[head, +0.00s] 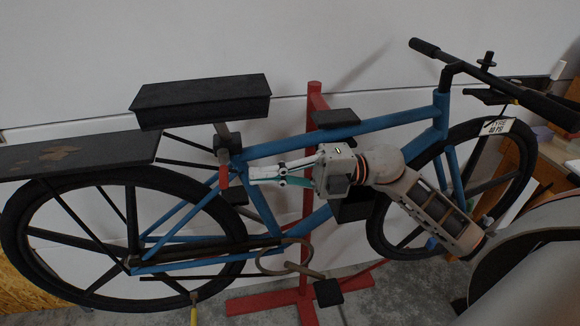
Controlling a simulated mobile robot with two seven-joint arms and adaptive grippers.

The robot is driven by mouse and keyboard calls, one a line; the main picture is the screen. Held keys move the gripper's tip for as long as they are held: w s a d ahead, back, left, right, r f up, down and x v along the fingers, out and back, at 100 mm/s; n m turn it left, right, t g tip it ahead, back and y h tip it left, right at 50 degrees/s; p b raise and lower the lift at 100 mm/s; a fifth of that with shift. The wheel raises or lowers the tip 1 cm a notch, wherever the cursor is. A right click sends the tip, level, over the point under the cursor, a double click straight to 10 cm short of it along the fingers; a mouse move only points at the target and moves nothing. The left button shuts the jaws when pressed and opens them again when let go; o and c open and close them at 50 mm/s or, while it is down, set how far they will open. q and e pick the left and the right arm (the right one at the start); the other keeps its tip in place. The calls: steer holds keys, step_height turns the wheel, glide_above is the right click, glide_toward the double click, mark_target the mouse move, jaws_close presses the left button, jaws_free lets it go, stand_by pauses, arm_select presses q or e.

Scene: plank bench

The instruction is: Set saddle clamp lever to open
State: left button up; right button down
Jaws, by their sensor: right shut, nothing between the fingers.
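A blue bicycle (380,126) stands side-on with its black saddle (200,104) at the upper left. The seat post (222,130) runs down from the saddle into a dark clamp (229,143) at the top of the frame. A red lever (224,176) hangs down below the clamp, roughly upright. My right gripper (253,174) comes in from the right, in front of the frame, and points left at the lever. Its fingers are shut and empty. The tips appear a little right of the lever; I cannot tell their depth apart. My left gripper is not in view.
A red repair stand (309,200) rises behind the frame, its foot on the grey floor. A black rear rack (80,150) lies left of the lever. The handlebar (490,80) and a number plate (497,127) are at the right. A pale wall is close behind.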

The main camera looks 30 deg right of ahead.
mark_target(224, 171)
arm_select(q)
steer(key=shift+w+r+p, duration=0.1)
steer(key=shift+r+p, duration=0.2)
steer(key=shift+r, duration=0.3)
arm_select(e)
steer(key=x, duration=0.3)
steer(key=shift+a, duration=0.1)
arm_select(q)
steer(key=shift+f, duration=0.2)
arm_select(e)
steer(key=shift+w, duration=0.1)
